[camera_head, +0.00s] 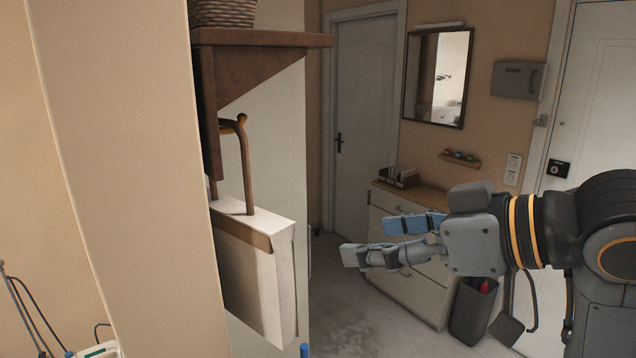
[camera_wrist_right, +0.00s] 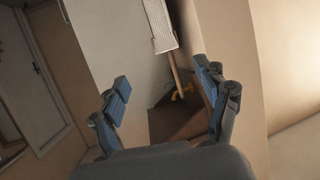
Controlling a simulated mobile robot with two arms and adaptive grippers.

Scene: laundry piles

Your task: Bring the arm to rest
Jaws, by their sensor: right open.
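My right arm comes in from the right in the head view. Its gripper (camera_head: 385,239) is held in mid-air in front of the dresser, fingers pointing left. The gripper is open and nothing shows between its fingers. In the right wrist view the two blue-padded fingers (camera_wrist_right: 165,95) stand wide apart, with a wall, a brown shelf and a hanging white item beyond them. My left gripper does not show in the head view.
A wall shelf (camera_head: 262,39) with a wicker basket (camera_head: 222,13) juts out at left. A white pleated item (camera_head: 262,275) hangs below it. A dresser (camera_head: 405,262) and a dark bin (camera_head: 474,312) stand behind my gripper. Open floor (camera_head: 350,325) shows at the bottom middle.

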